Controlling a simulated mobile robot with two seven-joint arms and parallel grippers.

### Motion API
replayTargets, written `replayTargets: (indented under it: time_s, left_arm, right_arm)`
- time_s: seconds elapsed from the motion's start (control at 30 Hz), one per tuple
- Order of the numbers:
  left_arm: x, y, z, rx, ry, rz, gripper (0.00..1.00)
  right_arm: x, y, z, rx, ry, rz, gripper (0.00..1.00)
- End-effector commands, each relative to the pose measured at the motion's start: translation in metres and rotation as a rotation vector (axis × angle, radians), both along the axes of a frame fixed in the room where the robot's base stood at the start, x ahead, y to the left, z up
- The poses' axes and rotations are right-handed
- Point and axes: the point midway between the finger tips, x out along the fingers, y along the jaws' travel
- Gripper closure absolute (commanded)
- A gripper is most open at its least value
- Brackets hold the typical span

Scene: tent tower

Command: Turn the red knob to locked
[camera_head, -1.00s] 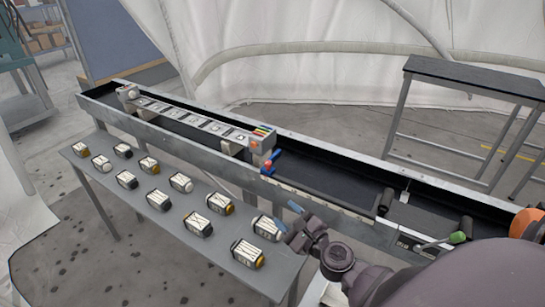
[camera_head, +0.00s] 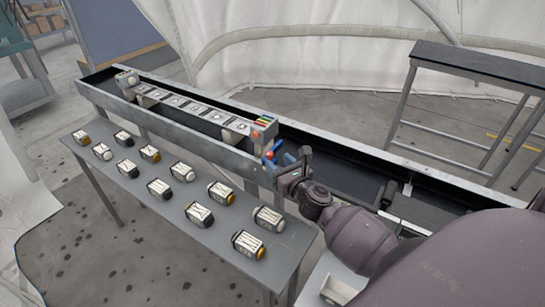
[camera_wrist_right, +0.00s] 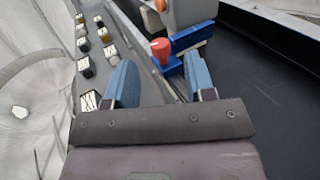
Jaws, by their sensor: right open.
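The red knob (camera_wrist_right: 161,50) sits beside a blue part (camera_wrist_right: 193,37) at the end of the grey beam in the right wrist view. In the head view the knob (camera_head: 269,155) is small, at the near right end of the beam. My right gripper (camera_wrist_right: 162,78) is open, its two blue-padded fingers apart with nothing between them. The knob lies beyond the fingertips, between them in the picture, and looks apart from them. In the head view my right gripper (camera_head: 289,160) is just right of the knob. My left gripper is not in view.
A long dark trough (camera_head: 340,172) holds the grey beam (camera_head: 195,108) with its row of marked tiles. A grey shelf (camera_head: 190,222) in front carries several small labelled blocks. A black-topped table (camera_head: 480,66) stands at the back right.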

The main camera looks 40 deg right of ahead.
Motion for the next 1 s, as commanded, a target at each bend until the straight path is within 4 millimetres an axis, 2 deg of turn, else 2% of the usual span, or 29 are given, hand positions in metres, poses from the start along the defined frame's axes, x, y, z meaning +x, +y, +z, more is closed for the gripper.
replayTargets:
  time_s: [0.1, 0.3, 0.67, 0.77, 1.0]
  left_arm:
    - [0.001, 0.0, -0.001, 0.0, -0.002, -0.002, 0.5]
    - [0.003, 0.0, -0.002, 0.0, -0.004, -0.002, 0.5]
    - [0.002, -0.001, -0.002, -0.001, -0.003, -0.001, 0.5]
    - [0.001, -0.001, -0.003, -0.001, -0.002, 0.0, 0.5]
    - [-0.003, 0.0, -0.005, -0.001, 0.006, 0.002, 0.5]
  right_arm:
    - [0.018, -0.001, 0.0, -0.002, -0.001, 0.001, 0.5]
    - [0.035, -0.002, -0.001, -0.002, 0.001, 0.001, 0.5]
    - [0.039, -0.002, 0.0, -0.002, 0.0, 0.001, 0.5]
    - [0.039, -0.002, 0.0, -0.002, 0.0, 0.001, 0.63]
    - [0.039, -0.002, 0.0, -0.002, 0.0, 0.001, 0.99]
